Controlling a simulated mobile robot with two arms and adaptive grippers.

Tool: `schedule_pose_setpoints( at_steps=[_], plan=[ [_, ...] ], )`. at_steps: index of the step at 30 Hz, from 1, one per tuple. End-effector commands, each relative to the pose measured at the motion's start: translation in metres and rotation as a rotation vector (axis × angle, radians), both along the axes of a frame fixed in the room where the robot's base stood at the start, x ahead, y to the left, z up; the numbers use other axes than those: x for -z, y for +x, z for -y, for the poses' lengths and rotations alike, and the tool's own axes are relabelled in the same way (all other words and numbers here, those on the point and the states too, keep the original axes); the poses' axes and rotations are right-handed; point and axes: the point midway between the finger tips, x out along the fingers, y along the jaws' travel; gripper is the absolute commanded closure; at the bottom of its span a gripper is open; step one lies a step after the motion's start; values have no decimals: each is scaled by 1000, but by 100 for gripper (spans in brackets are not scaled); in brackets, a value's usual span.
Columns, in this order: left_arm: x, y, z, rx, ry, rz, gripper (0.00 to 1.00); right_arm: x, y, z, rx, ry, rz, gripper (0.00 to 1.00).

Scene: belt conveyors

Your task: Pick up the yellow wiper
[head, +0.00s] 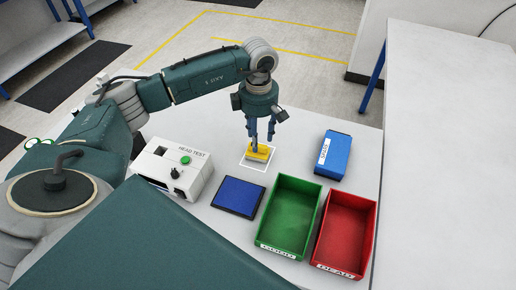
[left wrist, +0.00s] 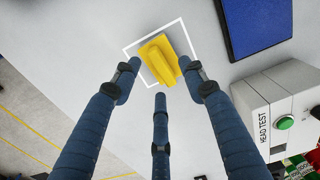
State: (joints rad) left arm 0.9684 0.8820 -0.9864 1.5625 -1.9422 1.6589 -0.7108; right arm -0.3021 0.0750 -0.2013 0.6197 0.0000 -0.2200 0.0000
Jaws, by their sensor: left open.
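The yellow wiper (head: 259,152) lies on the white table inside a white outlined square. It also shows in the left wrist view (left wrist: 158,60), near the top middle. My left gripper (head: 262,138) points down right above the wiper, its blue fingers open. In the left wrist view the fingers (left wrist: 160,88) are spread around the near side of the wiper, and nothing is held. Whether any finger touches the wiper cannot be told. My right gripper does not show.
A white HEAD TEST box (head: 172,168) stands left of the wiper. A blue pad (head: 238,196) lies in front. A green bin (head: 290,217), a red bin (head: 345,232) and a blue box (head: 333,155) stand to the right. A white surface (head: 448,150) is at far right.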

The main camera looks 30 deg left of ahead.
Motion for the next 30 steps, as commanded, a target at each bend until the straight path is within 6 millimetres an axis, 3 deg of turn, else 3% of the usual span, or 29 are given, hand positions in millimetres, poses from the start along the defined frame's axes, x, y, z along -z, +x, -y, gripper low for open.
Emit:
schedule_pose_setpoints(
  at_steps=[1, 6, 13, 14, 20, 30],
  plan=[
    [3, 0, -2, -2, 0, -5, 57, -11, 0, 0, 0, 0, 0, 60],
    [24, 1, -1, 1, -1, -2, 57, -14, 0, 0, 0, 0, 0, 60],
    [27, 1, -1, 1, -1, 0, 57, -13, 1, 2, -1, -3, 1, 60],
    [27, 1, -1, 1, -1, 0, 59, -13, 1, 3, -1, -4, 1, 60],
    [27, 1, -1, 1, -1, 0, 99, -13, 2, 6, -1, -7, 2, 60],
    [25, 1, -1, 1, -2, 2, 100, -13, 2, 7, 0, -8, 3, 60]
  ],
)
